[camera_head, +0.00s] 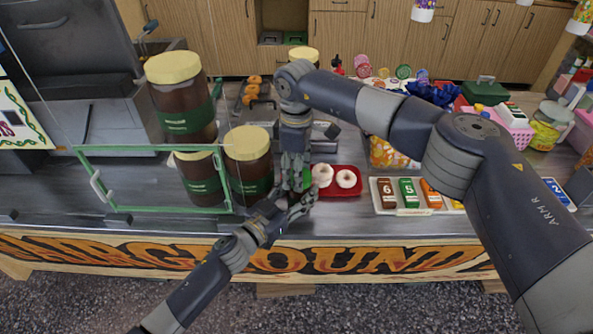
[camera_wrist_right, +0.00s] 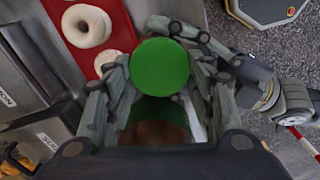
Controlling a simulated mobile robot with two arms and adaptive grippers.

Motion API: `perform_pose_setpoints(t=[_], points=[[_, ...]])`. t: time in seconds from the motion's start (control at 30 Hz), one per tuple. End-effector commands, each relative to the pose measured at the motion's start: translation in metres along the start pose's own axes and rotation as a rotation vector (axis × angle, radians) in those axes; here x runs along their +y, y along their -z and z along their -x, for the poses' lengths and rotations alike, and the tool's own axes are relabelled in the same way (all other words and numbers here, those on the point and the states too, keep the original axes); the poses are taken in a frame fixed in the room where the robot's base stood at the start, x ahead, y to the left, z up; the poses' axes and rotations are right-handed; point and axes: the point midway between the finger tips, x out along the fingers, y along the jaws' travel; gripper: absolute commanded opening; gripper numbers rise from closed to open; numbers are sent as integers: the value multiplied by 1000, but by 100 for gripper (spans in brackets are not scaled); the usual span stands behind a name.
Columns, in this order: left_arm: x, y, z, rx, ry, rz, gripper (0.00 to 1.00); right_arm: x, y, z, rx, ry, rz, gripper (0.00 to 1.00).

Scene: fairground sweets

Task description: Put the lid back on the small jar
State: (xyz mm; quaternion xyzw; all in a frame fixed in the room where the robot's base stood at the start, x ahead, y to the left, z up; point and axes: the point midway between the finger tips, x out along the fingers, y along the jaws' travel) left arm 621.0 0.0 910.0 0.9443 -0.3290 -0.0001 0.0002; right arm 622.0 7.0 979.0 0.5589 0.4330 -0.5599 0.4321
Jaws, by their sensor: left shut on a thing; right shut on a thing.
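The green round lid (camera_wrist_right: 160,66) lies between the fingers of my right gripper (camera_wrist_right: 160,85) in the right wrist view, its flat face towards the camera. In the head view it is a green patch (camera_head: 306,178) beside the fingertips of my right gripper (camera_head: 295,178), which points down. My left gripper (camera_head: 300,204) comes in just below and in front, closed. In the right wrist view its fingers (camera_wrist_right: 180,32) pass close by the lid's far edge. I cannot tell whether lid and jar touch.
Large brown jars with cream lids (camera_head: 249,143) stand close on the left, by a green-framed glass case (camera_head: 150,149). A red tray (camera_head: 350,190) with white doughnuts (camera_head: 346,178) is close on the right. A numbered rack (camera_head: 413,211) lies farther right. The counter's front edge is near.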

Motion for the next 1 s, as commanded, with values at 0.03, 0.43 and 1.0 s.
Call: perform_pose_setpoints(t=[0.03, 0.43, 1.0], points=[[0, 0, 0, -1, 1, 0, 0, 0, 1, 1, 2, 0, -45, 41], [0, 0, 0, -1, 0, 0, 0, 0, 1, 1, 2, 0, -123, 41], [0, 0, 0, -1, 0, 0, 0, 1, 0, 7, 2, -2, -121, 70]])
